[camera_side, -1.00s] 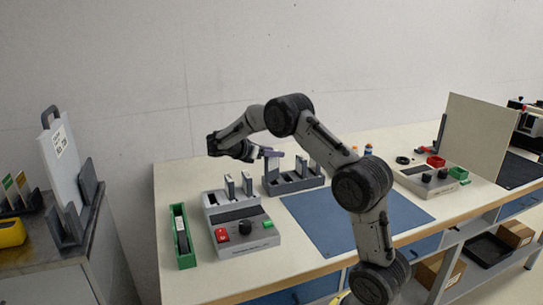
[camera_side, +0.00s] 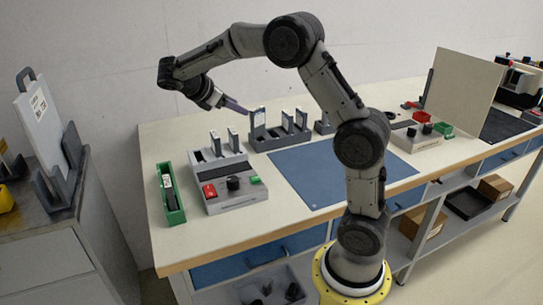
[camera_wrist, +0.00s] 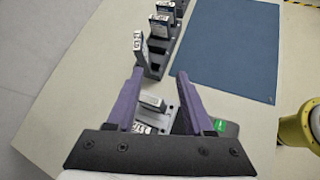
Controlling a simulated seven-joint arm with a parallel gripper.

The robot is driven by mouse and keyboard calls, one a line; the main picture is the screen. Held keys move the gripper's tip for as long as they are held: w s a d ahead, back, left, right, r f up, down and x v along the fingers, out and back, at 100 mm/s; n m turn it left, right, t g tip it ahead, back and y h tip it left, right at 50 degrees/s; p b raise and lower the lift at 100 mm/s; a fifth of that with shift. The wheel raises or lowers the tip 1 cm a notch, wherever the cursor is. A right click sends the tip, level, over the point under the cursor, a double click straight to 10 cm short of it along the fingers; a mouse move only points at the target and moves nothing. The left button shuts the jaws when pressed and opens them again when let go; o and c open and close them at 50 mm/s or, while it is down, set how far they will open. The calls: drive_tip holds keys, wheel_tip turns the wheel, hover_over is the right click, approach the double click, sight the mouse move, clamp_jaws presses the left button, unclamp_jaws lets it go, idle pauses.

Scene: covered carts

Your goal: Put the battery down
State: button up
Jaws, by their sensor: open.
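My gripper (camera_wrist: 160,98) has two purple fingers, spread apart with nothing held between them. In the side view my gripper (camera_side: 238,108) is above the bench, up and left of the dark grey rack (camera_side: 275,143). A white-and-grey battery (camera_side: 257,122) stands in the rack's left end, just beyond the fingertips. The same battery (camera_wrist: 138,50) shows ahead of the left finger in the wrist view. Two more batteries (camera_side: 287,120) (camera_side: 302,118) stand farther along the rack. The grey charger (camera_side: 228,180) holds two upright batteries (camera_side: 215,143) (camera_side: 233,137); one of them (camera_wrist: 152,102) shows below, between the fingers.
A green tray (camera_side: 172,198) holding a dark item stands left of the charger. A blue mat (camera_side: 325,172) lies clear in front of the rack. A beige panel (camera_side: 463,90) and a second control box (camera_side: 413,134) stand to the right.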

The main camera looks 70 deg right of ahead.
drive_tip(key=s+a+f+m+t+y, duration=0.2)
drive_tip(key=s+a+m+t+y, duration=0.6)
drive_tip(key=s+a, duration=1.3)
drive_tip(key=a+m+y, duration=0.1)
drive_tip(key=m+y, duration=0.1)
drive_tip(key=m, duration=0.1)
drive_tip(key=shift+s+a+f+t, duration=0.2)
drive_tip(key=shift+s+f+t, duration=0.05)
drive_tip(key=shift+t, duration=0.15)
drive_tip(key=shift+o, duration=0.4)
